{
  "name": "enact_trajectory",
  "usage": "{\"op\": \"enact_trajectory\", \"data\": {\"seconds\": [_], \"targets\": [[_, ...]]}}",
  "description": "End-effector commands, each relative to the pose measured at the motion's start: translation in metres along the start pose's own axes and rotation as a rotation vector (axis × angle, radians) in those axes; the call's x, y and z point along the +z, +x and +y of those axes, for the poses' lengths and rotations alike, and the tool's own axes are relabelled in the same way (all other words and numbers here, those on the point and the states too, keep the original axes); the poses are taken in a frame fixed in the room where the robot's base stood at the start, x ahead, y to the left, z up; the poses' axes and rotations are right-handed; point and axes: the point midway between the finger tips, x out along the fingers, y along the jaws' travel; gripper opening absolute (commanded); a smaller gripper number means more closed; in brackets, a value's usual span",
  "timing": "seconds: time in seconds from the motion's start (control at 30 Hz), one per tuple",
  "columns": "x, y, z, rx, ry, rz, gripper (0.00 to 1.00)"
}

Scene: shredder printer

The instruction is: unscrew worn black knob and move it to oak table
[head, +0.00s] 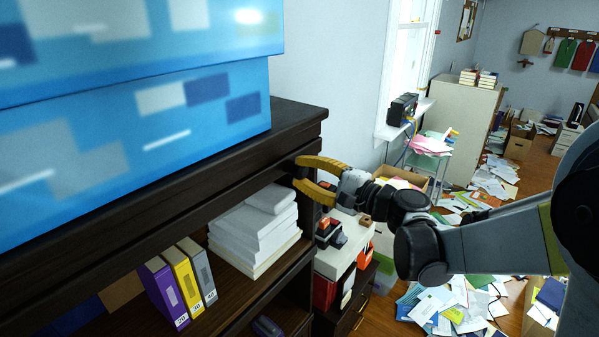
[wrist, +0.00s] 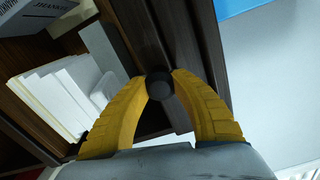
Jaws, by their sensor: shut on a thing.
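The black knob (wrist: 159,87) is a small round dark piece at the edge of the dark wooden shelf unit (wrist: 197,40), seen in the wrist view. My gripper (wrist: 161,84) has its two yellow fingers shut on the knob, one on each side. In the head view my gripper (head: 298,172) reaches from the right to the shelf unit's right front post, below its top board. The knob is hard to make out there against the dark wood. I cannot tell whether it is still threaded in. I cannot pick out an oak table for sure.
Blue patterned boxes (head: 200,130) stand on the shelf unit's top. White paper stacks (head: 255,228) and coloured binders (head: 182,280) sit inside it. A low cabinet (head: 345,258) with small items stands below my gripper. Papers (head: 440,305) litter the floor at right.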

Motion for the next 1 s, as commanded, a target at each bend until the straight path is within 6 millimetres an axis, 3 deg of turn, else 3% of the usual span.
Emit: {"op": "enact_trajectory", "data": {"seconds": [0.4, 0.53, 0.87, 1.0], "targets": [[-0.0003, -0.0004, 0.0012, 0.000, -0.760, 0.000, 0.00], [0.0000, -0.0006, 0.0006, 0.000, -0.863, 0.000, 0.00], [0.0000, -0.0006, 0.0005, 0.000, -0.897, 0.000, 0.00], [0.0000, -0.0009, 0.0014, 0.000, -1.098, 0.000, 0.00]]}}
